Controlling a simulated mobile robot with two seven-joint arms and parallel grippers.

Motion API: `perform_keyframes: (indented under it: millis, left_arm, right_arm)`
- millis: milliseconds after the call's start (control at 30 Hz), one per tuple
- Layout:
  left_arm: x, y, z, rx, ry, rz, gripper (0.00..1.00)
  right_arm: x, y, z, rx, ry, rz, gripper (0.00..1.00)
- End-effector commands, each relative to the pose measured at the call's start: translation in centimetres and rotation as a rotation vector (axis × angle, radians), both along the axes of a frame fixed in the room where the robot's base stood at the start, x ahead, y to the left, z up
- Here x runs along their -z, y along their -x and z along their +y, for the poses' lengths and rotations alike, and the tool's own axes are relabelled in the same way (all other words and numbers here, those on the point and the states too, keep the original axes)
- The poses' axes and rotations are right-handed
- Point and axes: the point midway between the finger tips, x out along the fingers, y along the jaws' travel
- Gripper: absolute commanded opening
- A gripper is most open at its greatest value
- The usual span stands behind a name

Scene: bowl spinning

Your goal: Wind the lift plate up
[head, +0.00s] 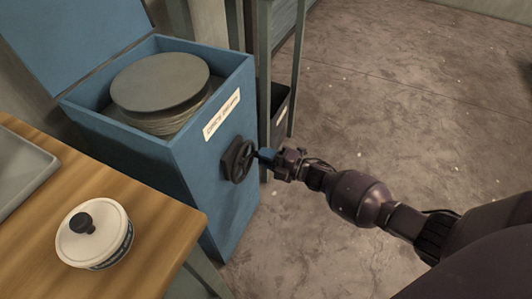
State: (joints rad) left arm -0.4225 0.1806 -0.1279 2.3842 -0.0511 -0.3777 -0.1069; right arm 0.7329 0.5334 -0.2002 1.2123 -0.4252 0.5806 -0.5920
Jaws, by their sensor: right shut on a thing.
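The lift plate (160,80) is a round grey disc inside an open blue box (205,185), its top near the level of the box rim. A coiled, ribbed stack shows under it. A dark handwheel (238,161) sits on the box's right-hand face, below a white label (222,114). My right gripper (262,156) reaches in from the right and is shut at the wheel's right side, on its rim or handle; the exact contact is too small to tell. My left gripper is out of view.
A wooden table (150,215) stands at the lower left, with a white lidded pot (95,235) and a grey tray (20,170) on it. A grey frame (264,70) stands behind the wheel. The concrete floor at right is clear.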

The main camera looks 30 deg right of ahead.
Motion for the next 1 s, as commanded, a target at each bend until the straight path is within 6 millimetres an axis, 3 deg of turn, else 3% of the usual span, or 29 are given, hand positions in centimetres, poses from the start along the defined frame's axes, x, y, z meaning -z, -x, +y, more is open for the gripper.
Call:
perform_keyframes:
  millis: [400, 1000]
  left_arm:
    - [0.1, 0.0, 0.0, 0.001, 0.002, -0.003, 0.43]
    - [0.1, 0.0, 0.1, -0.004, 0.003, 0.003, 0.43]
  right_arm:
    - [2.2, 0.9, 1.0, 0.0, -0.311, 0.248, 0.0]
    - [3.7, 2.6, 3.3, -0.001, -0.761, 0.596, 0.0]
